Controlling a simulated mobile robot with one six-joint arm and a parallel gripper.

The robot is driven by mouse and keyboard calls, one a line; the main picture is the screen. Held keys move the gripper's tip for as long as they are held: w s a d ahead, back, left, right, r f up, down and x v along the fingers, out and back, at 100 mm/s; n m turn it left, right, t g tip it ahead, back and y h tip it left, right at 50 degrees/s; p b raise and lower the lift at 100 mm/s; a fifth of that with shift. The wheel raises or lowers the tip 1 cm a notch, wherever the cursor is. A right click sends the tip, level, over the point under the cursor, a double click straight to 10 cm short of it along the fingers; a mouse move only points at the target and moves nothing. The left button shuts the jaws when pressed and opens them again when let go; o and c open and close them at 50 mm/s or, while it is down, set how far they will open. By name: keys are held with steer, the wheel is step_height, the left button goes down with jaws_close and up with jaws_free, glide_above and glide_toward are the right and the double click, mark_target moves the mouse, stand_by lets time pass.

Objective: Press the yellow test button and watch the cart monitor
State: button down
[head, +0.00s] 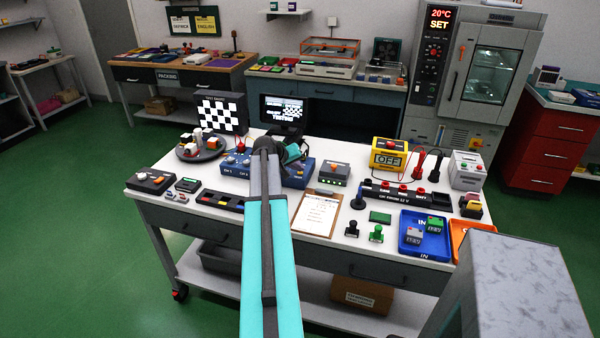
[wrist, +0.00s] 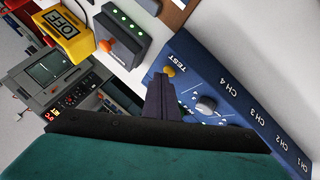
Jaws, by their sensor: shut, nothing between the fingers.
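The yellow test button (wrist: 169,71) sits beside the word TEST on the blue channel box (wrist: 240,108), at mid-frame in the wrist view. My gripper (wrist: 160,78) is shut and empty. Its fingertips are right at the button's edge in the picture; I cannot tell whether they touch it. In the head view my gripper (head: 294,153) is over the blue box (head: 297,178), and my arm hides the button. The cart monitor (head: 284,111) stands behind the box, lit with white blocks and text that seems to read TESTING. A checkerboard panel (head: 219,112) stands left of it.
A clipboard (head: 316,214), stamps and a blue tray (head: 402,240) lie nearer. A round turntable (head: 202,153) is at left.

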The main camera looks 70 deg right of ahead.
steer(key=shift+r, duration=0.1)
steer(key=shift+r+p, duration=0.3)
steer(key=shift+r, duration=0.45)
steer(key=shift+r+p, duration=1.1)
steer(key=shift+r, duration=1.4)
